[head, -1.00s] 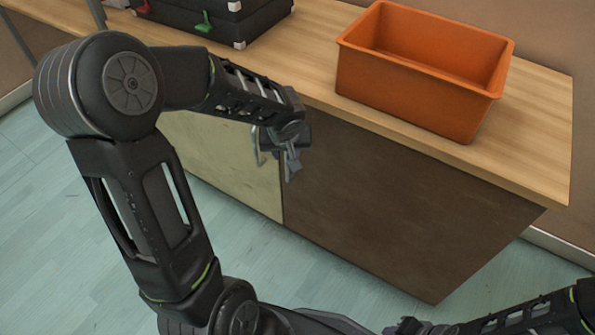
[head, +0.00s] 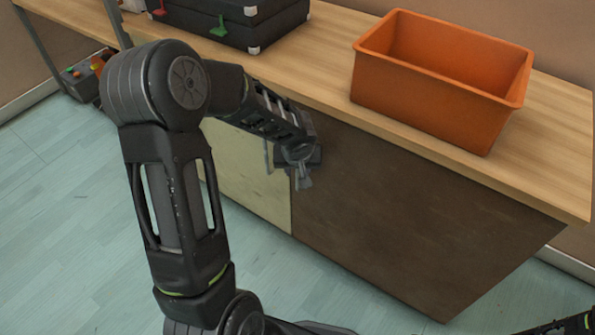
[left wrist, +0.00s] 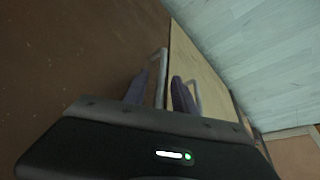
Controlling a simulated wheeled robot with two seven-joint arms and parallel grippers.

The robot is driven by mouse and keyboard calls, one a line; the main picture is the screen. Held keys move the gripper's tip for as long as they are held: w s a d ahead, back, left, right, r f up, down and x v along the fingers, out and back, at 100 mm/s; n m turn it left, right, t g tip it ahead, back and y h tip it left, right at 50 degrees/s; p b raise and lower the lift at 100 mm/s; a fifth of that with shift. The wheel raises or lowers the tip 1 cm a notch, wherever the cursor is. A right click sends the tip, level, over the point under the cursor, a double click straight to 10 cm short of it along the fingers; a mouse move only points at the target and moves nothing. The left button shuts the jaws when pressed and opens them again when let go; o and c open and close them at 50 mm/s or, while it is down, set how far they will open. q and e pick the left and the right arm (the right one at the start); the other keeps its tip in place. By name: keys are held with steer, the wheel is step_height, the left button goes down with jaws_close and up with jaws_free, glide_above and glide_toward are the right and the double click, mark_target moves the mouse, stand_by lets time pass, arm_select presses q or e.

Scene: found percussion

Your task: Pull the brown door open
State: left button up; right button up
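The brown door (head: 410,220) is the wide dark front panel under the counter and looks closed. My left gripper (head: 303,182) is in front of its left edge, near the seam with the cream door (head: 250,180). In the left wrist view, the brown door (left wrist: 70,60) fills the left side. A thin grey bar handle (left wrist: 162,78) stands between the two spread fingers of my left gripper (left wrist: 160,95), with gaps on both sides. The fingers look open around it; contact is not visible. In the head view the gripper hides this handle. My right gripper is out of view.
An orange bin (head: 435,95) stands on the wooden counter (head: 330,60), above the brown door. A black case (head: 225,25) lies further left. Another bar handle (left wrist: 194,97) is on the cream door. The pale floor (head: 70,220) before the cabinet is clear.

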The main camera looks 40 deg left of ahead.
arm_select(q)
jaws_close()
stand_by(0.4)
stand_by(1.1)
